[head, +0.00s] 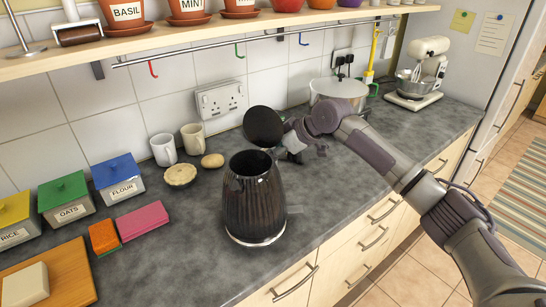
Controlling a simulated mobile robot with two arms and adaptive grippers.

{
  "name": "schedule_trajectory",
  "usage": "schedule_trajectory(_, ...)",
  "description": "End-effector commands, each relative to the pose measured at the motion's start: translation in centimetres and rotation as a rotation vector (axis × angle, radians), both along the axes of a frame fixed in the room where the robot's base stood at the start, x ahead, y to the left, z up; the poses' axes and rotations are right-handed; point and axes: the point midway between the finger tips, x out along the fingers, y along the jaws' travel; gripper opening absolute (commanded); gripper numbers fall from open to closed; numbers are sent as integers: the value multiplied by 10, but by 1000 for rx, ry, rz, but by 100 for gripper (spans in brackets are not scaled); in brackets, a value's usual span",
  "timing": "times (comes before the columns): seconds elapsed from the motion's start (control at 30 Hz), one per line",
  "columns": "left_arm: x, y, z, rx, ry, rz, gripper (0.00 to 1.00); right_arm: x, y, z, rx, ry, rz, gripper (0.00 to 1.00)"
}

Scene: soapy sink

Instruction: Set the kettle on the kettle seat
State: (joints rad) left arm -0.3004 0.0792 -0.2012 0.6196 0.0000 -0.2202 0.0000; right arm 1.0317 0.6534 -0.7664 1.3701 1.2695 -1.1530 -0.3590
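The kettle (253,200) is dark, ribbed and upright on the grey counter, with a silver ring around its base. Its top is open. A round black disc (263,127), which looks like its lid, stands up behind the opening. My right gripper (294,153) is at the kettle's upper right, behind its rim. Its fingers are small and partly hidden, so I cannot tell whether they hold the kettle's handle. I cannot make out the kettle seat; any seat under the kettle is hidden. My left gripper is not in view.
A pink sponge (141,220), an orange sponge (104,237) and labelled tins lie to the left. Two mugs (163,149) and a pie (181,175) stand behind. A pot (338,96) and mixer (422,68) are at the back right. The counter's front edge is close to the kettle.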

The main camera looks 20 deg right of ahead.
Motion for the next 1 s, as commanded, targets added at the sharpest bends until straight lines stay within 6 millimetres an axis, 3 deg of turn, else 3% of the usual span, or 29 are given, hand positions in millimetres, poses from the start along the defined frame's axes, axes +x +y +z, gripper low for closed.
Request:
schedule_trajectory(0.3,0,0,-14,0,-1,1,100,-35,-37,53,2,-11,-5,47)
schedule_trajectory(0.5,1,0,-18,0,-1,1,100,-51,-51,76,2,-8,-4,47)
schedule_trajectory(1.0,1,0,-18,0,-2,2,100,-58,-56,83,1,-3,-3,47)
